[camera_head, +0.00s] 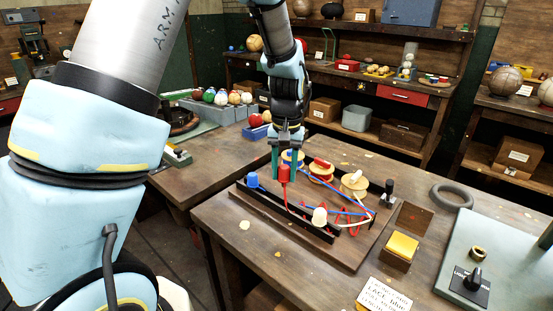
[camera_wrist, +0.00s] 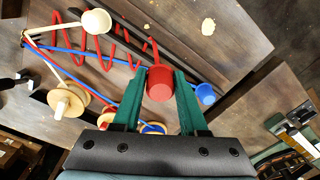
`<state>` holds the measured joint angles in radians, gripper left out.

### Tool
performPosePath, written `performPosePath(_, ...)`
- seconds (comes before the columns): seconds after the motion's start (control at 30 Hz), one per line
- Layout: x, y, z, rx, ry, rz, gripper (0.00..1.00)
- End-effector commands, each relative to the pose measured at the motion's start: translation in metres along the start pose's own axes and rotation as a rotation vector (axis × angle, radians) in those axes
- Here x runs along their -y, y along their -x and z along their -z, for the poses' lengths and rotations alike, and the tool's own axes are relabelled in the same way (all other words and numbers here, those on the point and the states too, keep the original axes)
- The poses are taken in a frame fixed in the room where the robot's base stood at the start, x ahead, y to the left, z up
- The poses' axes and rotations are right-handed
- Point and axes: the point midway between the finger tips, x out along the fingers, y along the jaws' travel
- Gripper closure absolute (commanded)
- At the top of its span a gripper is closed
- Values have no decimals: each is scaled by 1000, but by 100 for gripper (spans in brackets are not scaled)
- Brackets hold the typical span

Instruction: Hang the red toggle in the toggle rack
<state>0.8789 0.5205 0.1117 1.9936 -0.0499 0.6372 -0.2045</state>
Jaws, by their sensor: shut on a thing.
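My gripper (camera_head: 287,172) points down and is shut on the red toggle (camera_head: 284,174). In the wrist view the red toggle (camera_wrist: 160,83) sits between the green fingers (camera_wrist: 160,85). It appears held above the black toggle rack (camera_head: 290,213), with its red cord trailing below. The blue toggle (camera_head: 252,180) is at the rack's far left end, and the cream toggle (camera_head: 320,216) is toward its near right end. The red toggle is between them in the picture. The rack under it is partly hidden in the wrist view.
Wooden spools with blue (camera_head: 292,157), red (camera_head: 322,168) and cream (camera_head: 354,183) tops stand behind the rack. Red, blue and cream cords cross the board. A black knob post (camera_head: 388,191), a yellow pad (camera_head: 402,246) and a grey ring (camera_head: 452,196) are to the right.

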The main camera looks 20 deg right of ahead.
Motion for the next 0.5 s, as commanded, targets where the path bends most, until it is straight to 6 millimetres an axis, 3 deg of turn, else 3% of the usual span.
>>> performPosePath(0.27, -3, -6, 0, 0, -5, 0, 100)
performPosePath(0.5, -3, -25, -1, 0, -4, 0, 100)
